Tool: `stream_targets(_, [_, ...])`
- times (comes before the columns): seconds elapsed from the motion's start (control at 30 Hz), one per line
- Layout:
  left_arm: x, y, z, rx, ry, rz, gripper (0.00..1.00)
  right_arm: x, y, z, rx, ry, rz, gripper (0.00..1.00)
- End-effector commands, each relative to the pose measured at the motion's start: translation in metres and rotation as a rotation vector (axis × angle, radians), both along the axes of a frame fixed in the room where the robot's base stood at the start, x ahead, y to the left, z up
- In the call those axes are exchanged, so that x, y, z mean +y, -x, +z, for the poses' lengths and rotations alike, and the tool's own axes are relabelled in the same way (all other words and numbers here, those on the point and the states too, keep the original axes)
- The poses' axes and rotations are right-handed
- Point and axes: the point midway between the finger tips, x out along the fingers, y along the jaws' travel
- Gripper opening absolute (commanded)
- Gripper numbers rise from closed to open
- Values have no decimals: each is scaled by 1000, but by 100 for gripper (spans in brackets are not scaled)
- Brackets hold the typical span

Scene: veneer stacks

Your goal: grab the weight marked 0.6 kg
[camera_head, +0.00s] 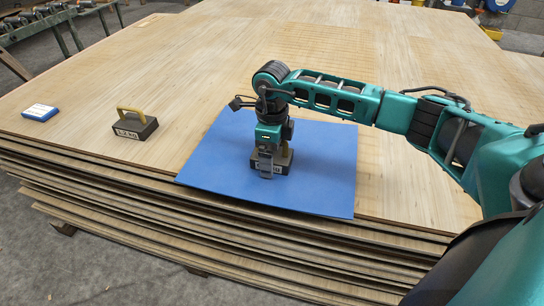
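A dark block weight with a yellow handle (135,123) stands on the wood at the left. Its white front label is too small to read surely. A second dark weight (284,166) stands on the blue mat (330,185), and its label is partly covered by my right gripper. My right gripper (267,168) points straight down at this second weight, with a finger in front of it. The gripper hides most of its handle, so I cannot tell whether the fingers are closed on it. My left gripper is out of view.
A small blue and white object (41,113) lies at the far left of the veneer stack (215,60). The stack's layered front edge runs just below the mat. The wood behind the mat is clear. A rack (45,22) stands beyond the left edge.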

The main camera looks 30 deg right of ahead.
Motion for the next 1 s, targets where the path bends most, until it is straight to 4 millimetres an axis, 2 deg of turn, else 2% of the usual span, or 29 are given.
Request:
stream_targets(0.07, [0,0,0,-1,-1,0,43,0,0,0,0,0,0,84])
stream_targets(0.77, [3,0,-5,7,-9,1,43,0,0,1,-1,-1,0,17])
stream_targets(0.8, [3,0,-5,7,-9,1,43,0,-1,2,-4,-2,0,14])
stream_targets(1.0, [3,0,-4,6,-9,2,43,0,-1,2,-4,-1,0,14])
